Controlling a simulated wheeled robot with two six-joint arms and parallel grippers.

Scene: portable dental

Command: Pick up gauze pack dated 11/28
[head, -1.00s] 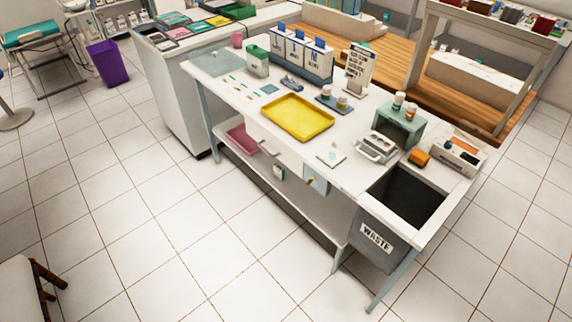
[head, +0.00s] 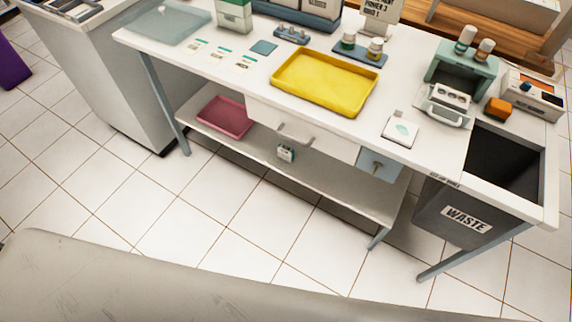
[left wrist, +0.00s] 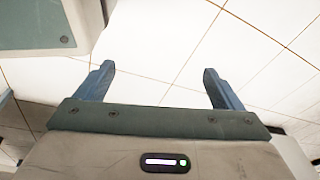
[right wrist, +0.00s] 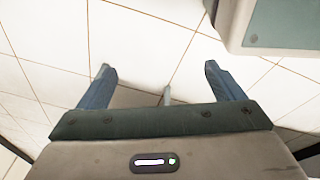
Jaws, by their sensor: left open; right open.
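Several small flat packs with white and teal parts (head: 223,54) lie on the left part of the white table, in front of a green-and-white box. No date is legible on any of them, so I cannot tell which is the gauze pack dated 11/28. A small white-and-green item (head: 286,152) stands on the lower shelf, its print too small to read. My left gripper (left wrist: 158,82) is open and empty over the tiled floor in the left wrist view. My right gripper (right wrist: 161,82) is open and empty over floor tiles in the right wrist view. Neither gripper shows in the head view.
A yellow tray (head: 325,82) lies mid-table, with a white pad (head: 401,131) to its right. A waste bin (head: 467,217) hangs at the right end, near a teal device (head: 461,70). A red tray (head: 225,116) is on the lower shelf. Floor in front is clear.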

